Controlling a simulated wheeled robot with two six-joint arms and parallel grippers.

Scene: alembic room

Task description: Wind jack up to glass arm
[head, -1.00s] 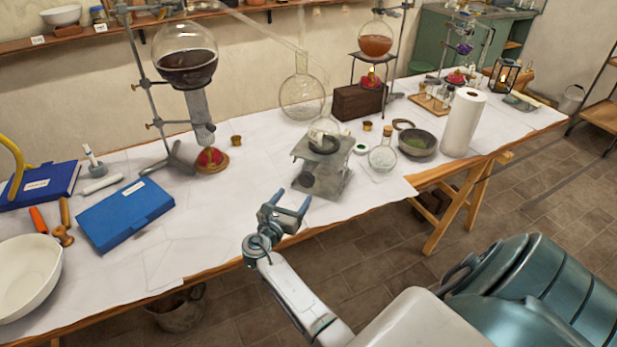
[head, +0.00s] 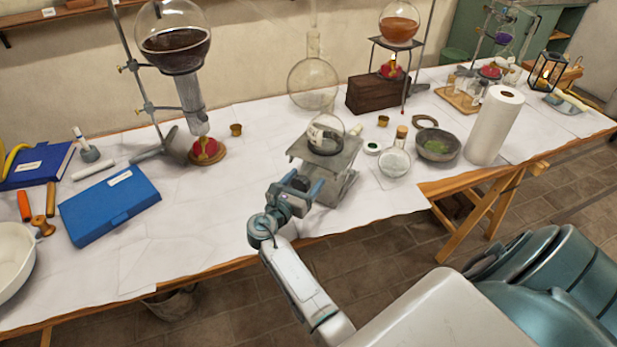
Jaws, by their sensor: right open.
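The grey metal lab jack (head: 342,166) stands near the table's front edge, with a small round clear glass flask (head: 325,133) on its top plate. My right gripper (head: 304,183) is open at the jack's front left side, its fingers pointing towards the jack. It overlaps the jack's lower left part in the picture, and I cannot tell whether it touches. A larger clear round flask (head: 313,84) with an upright neck is behind the jack. The glass arm is hard to make out at the top of the view. My left gripper is not in view.
A stand at left holds a flask of dark liquid (head: 175,45) above a red burner (head: 206,150). A corked flask (head: 396,160), a stone bowl (head: 437,145) and a paper roll (head: 495,125) stand right of the jack.

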